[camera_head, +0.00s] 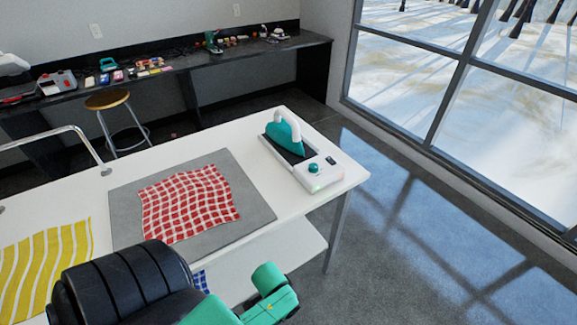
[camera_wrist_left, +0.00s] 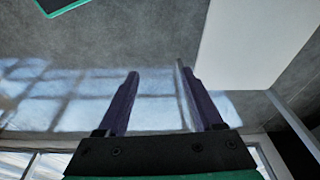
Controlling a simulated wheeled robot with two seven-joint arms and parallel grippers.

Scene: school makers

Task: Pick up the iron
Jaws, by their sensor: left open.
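The iron (camera_head: 285,135), teal with a white handle, sits on a white base (camera_head: 318,177) with a teal knob. The base stands at the far right corner of the white table (camera_head: 290,210). My left arm shows at the bottom of the head view, nearer than the table and well short of the iron. My left gripper (camera_wrist_left: 160,85) shows in the left wrist view with its two dark fingers apart and nothing between them. The iron is not in the left wrist view. My right gripper is not in view.
A red checked cloth (camera_head: 188,203) lies on a grey mat (camera_head: 254,204) left of the iron. A yellow striped cloth (camera_head: 45,262) lies further left. A stool (camera_head: 107,100) and a dark cluttered counter (camera_head: 190,68) stand behind. Floor right of the table is clear.

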